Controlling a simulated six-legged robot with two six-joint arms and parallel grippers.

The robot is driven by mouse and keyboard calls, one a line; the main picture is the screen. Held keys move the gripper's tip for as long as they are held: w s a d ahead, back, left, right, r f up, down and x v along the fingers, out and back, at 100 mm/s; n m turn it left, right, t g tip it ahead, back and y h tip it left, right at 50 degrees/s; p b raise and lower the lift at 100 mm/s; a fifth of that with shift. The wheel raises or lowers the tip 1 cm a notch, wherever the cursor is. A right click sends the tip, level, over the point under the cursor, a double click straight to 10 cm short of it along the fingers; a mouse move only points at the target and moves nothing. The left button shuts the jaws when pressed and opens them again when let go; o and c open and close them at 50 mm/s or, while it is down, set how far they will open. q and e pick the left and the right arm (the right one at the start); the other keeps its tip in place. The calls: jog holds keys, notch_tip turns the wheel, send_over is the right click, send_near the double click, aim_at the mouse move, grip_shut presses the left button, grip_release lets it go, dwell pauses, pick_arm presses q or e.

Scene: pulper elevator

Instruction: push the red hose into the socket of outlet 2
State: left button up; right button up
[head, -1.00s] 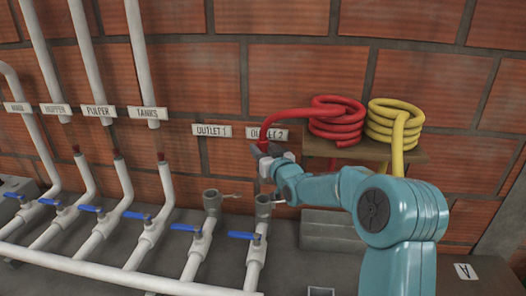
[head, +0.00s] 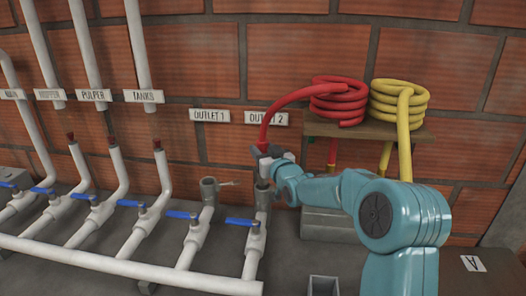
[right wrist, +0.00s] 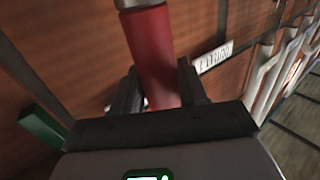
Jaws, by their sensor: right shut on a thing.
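The red hose (head: 297,96) runs from a coil on the shelf down to my right gripper (head: 264,154). In the right wrist view my right gripper (right wrist: 155,90) is shut around the red hose (right wrist: 152,50), and a grey end piece (right wrist: 136,3) shows at the top edge. The socket of outlet 2 (head: 263,188) is the grey upright mouth of a white pipe, just below the gripper in the head view. The gripper hides the hose end there, so I cannot tell whether it touches the socket. My left gripper is not in view.
The outlet 2 sign (head: 266,118) hangs on the brick wall behind the hose. The outlet 1 socket (head: 208,186) stands close on the left. A yellow hose coil (head: 399,101) shares the wooden shelf (head: 350,129). Blue valve handles (head: 242,222) stick out from the pipes.

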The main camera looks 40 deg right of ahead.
dwell(0.3)
jog(key=shift+b, duration=0.45)
dwell(0.6)
jog(key=shift+b, duration=0.5)
dwell(0.3)
jog(key=shift+b, duration=0.4)
jog(key=shift+f+b, duration=2.8)
jog(key=shift+b, duration=0.15)
